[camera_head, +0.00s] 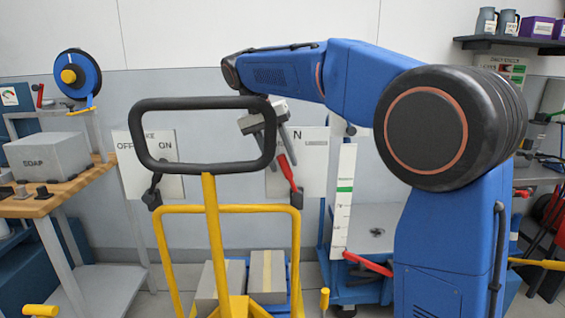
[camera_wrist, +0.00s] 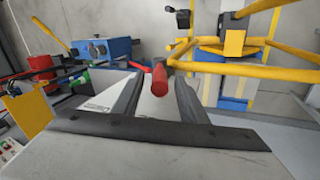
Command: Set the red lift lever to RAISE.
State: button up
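The red lift lever (camera_head: 287,172) stands at the right side of the yellow truck frame (camera_head: 212,240), tilted to the upper left from a dark pivot. Behind it is a white plate (camera_head: 314,165); an "N" shows, while my gripper and the handle hide other lettering.
A black loop handle (camera_head: 205,104) rises in front of my gripper. A black lever (camera_head: 152,192) with an OFF/ON plate is at left. A red handle (camera_head: 368,263) sits low beside a marked white post (camera_head: 343,200). A bench with a grey box (camera_head: 43,157) stands far left.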

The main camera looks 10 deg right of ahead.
jog(key=v, duration=1)
jog(key=shift+r, duration=0.45)
jog(key=shift+a, duration=0.1)
